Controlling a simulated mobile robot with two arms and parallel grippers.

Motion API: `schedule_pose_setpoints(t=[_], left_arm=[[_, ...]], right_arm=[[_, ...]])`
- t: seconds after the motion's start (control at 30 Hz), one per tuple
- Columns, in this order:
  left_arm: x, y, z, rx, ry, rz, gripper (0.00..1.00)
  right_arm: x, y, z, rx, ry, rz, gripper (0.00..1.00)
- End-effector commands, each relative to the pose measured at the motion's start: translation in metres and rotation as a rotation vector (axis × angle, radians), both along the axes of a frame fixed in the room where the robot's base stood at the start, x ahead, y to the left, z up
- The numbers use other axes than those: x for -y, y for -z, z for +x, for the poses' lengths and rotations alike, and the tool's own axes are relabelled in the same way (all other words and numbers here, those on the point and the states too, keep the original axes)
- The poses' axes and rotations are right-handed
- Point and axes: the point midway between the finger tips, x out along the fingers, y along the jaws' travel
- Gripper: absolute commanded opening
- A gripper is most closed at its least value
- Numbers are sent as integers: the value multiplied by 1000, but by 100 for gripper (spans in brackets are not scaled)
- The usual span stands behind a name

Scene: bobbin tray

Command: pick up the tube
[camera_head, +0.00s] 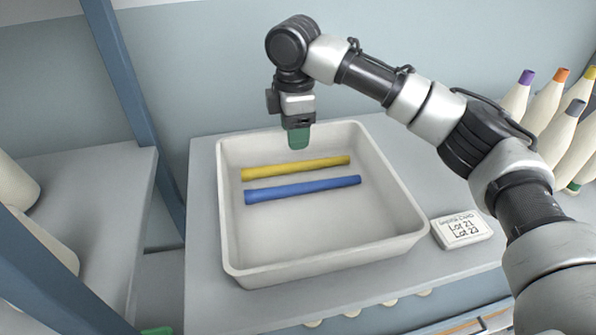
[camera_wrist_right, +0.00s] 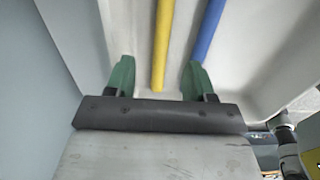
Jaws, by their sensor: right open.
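A yellow tube (camera_head: 297,167) and a blue tube (camera_head: 303,189) lie side by side, apart, in a white tray (camera_head: 410,213). My right gripper (camera_head: 299,137) is above the back part of the tray, and its green fingertips show in the head view. In the right wrist view my right gripper (camera_wrist_right: 158,80) is open and empty. There the yellow tube (camera_wrist_right: 163,45) runs between the two fingers, nearer the right one, and the blue tube (camera_wrist_right: 207,30) passes by the right finger. I cannot tell the exact height above the tubes. My left gripper is out of view.
The tray stands on a grey shelf (camera_head: 202,225). A label block (camera_head: 461,229) sits to its right. Several cone bobbins with coloured tips, including a purple-tipped one (camera_head: 517,97), stand at the far right. A blue post (camera_head: 118,70) rises at the left. The tray's front part is empty.

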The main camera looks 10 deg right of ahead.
Motion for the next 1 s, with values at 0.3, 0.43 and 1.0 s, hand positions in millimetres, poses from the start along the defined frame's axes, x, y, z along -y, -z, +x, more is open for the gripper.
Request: schedule_pose_setpoints(t=[0.3, 0.43, 1.0], left_arm=[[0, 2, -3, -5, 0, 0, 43], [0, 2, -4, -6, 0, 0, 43], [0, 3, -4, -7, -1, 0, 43]], right_arm=[[1, 33, -1, -2, 0, -1, 54], [3, 52, -3, -3, 0, -2, 54], [3, 80, -4, 0, -1, 0, 41]])
